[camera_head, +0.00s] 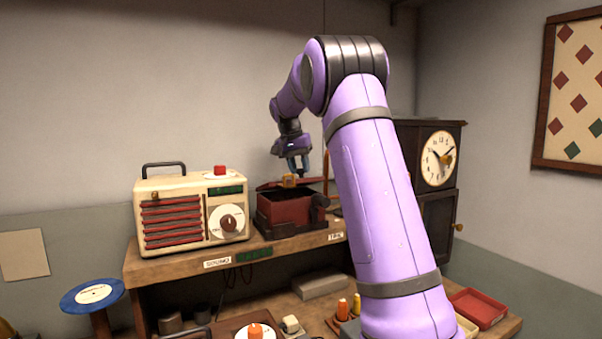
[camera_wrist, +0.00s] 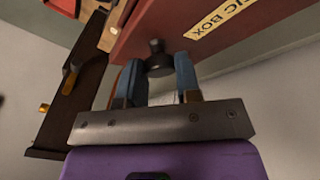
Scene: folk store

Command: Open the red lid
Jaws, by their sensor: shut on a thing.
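A dark box with red sides (camera_head: 285,210) stands on the wooden shelf. Its red lid (camera_head: 316,181) is tilted up, with a dark gap between it and the box. My gripper (camera_head: 298,166) is just above the lid in the head view. In the wrist view my gripper (camera_wrist: 158,75) has its blue fingers on both sides of a dark knob (camera_wrist: 157,60). The knob sits on the red lid (camera_wrist: 190,25), near a yellow label whose visible part reads "IC BOX". My fingers are shut on the knob. My arm hides part of the area right of the box.
A cream radio (camera_head: 190,212) stands close to the box on the left. A dark clock cabinet (camera_head: 437,165) stands to the right, behind my arm. A red tray (camera_head: 478,309) and small items lie on the lower counter. The air above the radio is free.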

